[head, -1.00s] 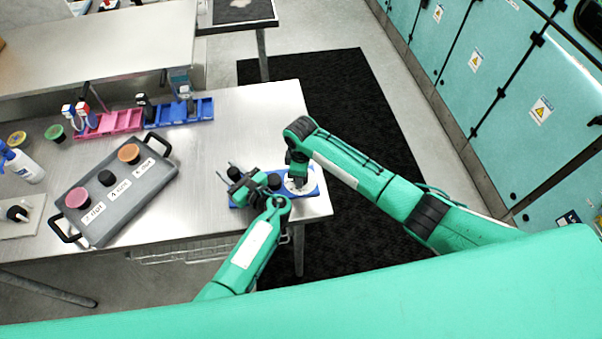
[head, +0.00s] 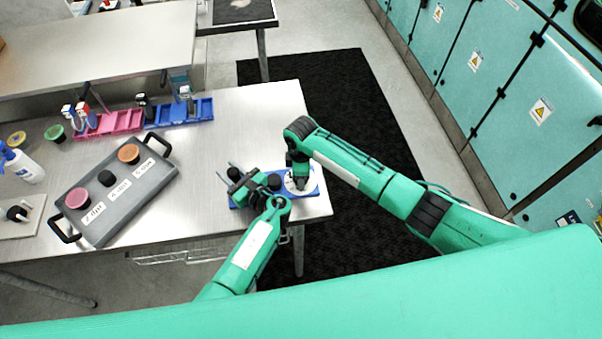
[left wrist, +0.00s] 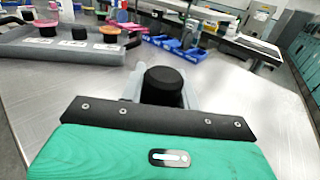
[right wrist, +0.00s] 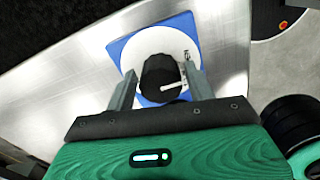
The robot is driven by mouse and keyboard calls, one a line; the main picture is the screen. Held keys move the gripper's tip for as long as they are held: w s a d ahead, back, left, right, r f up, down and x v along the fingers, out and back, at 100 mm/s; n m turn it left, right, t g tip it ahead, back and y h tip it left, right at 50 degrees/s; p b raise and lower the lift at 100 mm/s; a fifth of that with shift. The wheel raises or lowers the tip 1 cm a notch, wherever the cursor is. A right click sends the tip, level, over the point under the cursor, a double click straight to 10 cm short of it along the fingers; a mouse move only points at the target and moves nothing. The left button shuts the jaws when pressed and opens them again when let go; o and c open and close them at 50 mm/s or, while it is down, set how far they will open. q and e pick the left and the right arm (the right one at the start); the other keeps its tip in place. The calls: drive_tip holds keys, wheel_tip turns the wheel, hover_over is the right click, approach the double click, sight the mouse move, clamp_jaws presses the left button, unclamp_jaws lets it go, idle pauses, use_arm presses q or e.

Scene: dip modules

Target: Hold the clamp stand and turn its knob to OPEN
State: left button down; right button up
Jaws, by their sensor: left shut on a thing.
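The clamp stand has a blue base (head: 318,197) at the table's near right corner. Small dial lettering there is unreadable. My left gripper (head: 228,172) is shut on a black round-topped post (left wrist: 163,86), seen between its fingers in the left wrist view. My right gripper (right wrist: 159,72) is open, one finger on each side of the knob, with gaps visible. In the head view the right gripper (head: 299,184) hides the knob.
Pink (head: 115,122) and blue (head: 180,113) bins stand at the back. A spray bottle (head: 22,166) is at far left. Bare tabletop (head: 240,120) lies behind the stand; the table edge is close on the right.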

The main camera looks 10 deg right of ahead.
drive_tip(key=shift+o, duration=0.5)
wheel_tip(320, 180, up, 12)
idle(0.3)
use_arm(q)
drive_tip(key=c, duration=0.9)
unclamp_jaws()
drive_tip(key=shift+c, duration=0.2)
wheel_tip(320, 180, up, 8)
drive_tip(key=shift+f, duration=0.25)
